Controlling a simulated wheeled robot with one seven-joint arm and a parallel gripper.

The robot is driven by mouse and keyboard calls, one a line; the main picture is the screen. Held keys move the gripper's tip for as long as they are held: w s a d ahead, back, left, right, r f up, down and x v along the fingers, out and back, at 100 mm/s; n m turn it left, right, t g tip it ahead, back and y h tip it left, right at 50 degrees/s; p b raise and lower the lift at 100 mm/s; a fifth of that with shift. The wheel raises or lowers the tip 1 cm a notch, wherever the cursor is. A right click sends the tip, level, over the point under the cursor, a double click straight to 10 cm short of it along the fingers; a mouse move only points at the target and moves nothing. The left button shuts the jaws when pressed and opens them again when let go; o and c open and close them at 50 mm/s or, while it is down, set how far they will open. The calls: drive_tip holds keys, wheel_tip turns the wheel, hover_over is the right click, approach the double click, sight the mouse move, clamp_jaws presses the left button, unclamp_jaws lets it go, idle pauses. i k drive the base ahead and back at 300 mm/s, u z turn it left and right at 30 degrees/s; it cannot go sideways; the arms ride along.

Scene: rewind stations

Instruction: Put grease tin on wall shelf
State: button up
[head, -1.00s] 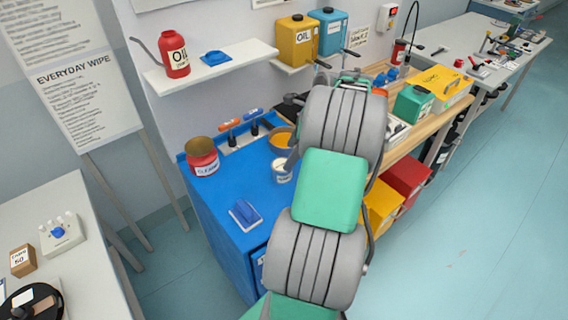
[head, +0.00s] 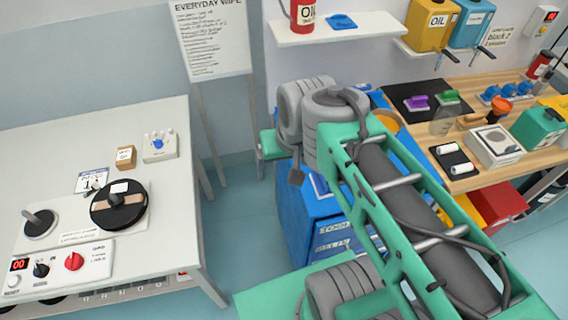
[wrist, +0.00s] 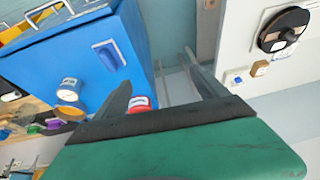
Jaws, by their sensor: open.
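The wall shelf (head: 335,30) is white and on the wall at the top of the head view. It carries a red oil can (head: 303,14) and a blue item (head: 341,21). In the wrist view a small pale-labelled tin (wrist: 69,89) stands on the blue cabinet (wrist: 80,55). A red tin (wrist: 138,102) shows between my fingers, partly hidden by my gripper. The labels are too small to tell which is the grease tin. My gripper (wrist: 160,77) is open, its fingers wide apart, holding nothing. In the head view my arm hides most of the cabinet top.
A white table (head: 175,210) with a black reel (head: 119,205) stands at the left. A wooden bench (head: 460,110) with several tools is at the right. A sign board (head: 212,40) stands on legs near the wall.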

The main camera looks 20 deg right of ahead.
sight(377, 26)
drive_tip(key=k, duration=0.5)
drive_tip(key=u, duration=3.25)
drive_tip(key=k, duration=1.5)
drive_tip(key=z, duration=0.75)
